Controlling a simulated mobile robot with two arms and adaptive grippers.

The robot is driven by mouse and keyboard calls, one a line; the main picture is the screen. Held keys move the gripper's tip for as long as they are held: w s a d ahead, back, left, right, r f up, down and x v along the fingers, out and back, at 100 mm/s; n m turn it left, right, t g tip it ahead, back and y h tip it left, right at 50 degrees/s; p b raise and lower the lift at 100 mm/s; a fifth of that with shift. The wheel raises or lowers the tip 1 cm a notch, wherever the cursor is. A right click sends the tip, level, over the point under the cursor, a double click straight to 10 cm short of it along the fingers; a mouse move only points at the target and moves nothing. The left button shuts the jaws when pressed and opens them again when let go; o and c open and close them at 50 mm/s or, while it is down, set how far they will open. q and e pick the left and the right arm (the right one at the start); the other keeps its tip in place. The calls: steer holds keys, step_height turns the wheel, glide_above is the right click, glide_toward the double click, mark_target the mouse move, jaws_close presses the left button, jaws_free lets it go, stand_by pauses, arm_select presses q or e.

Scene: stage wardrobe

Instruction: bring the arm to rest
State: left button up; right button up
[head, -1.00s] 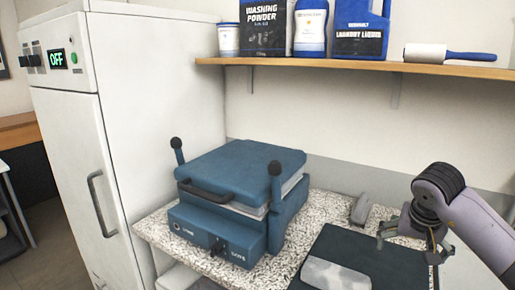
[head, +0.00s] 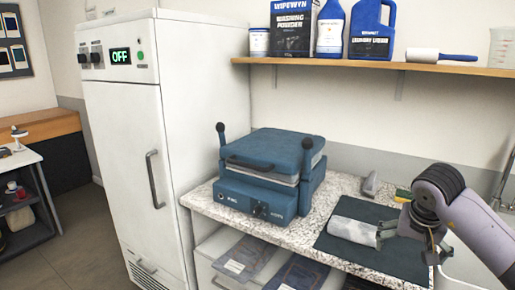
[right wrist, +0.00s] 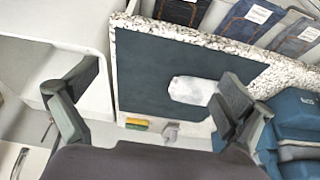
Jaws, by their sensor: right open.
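My right arm comes in at the right of the head view, bent above the worktop. Its gripper (head: 410,235) hangs over the right part of the dark mat (head: 385,255), and its fingers are spread with nothing between them. In the right wrist view the two open fingers (right wrist: 160,88) stand wide apart. The mat (right wrist: 165,75) lies beyond and between them. A pale grey bundle (head: 353,230) lies on the mat, left of the gripper in the head view. The bundle also shows in the right wrist view (right wrist: 192,91), near the right finger. My left gripper is not in view.
A blue press (head: 265,170) stands on the speckled worktop (head: 205,205), left of the mat. A tall white cabinet reading OFF (head: 125,140) stands further left. A shelf (head: 370,66) with bottles runs above. Folded packets (head: 250,258) lie below the worktop. Floor is open at left.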

steer(key=w+a+f+m+y, duration=0.1)
steer(key=a+f+m+y, duration=1.35)
steer(key=a+f, duration=0.55)
step_height(320, 180, down, 13)
steer(key=d+m+t+h, duration=0.2)
steer(key=m+t, duration=0.6)
steer(key=m, duration=1.3)
steer(key=s+d+f+m+g+h, duration=0.1)
steer(key=s+d+f+m+h, duration=0.3)
steer(key=s+f+m, duration=0.65)
steer(key=s+d+f+m+g+h, duration=0.2)
steer(key=s+d+f+m+h, duration=0.35)
steer(key=f, duration=0.85)
steer(key=s+a+f+m+g, duration=0.1)
steer(key=s+f+m+g, duration=0.1)
steer(key=s, duration=0.9)
steer(key=s+f+m+g, duration=0.3)
steer(key=s+f+m, duration=0.2)
steer(key=s, duration=0.6)
steer(key=s+a+f+m+g, duration=0.1)
steer(key=s+f+m+g, duration=0.1)
steer(key=s, duration=0.9)
steer(key=f+m, duration=0.1)
steer(key=m, duration=0.1)
steer(key=shift+s+a+f+m+g+h, duration=0.2)
steer(key=shift+a+f+m+g+h, duration=0.1)
steer(key=shift+f+m+g+h, duration=0.1)
steer(key=shift+c, duration=0.6)
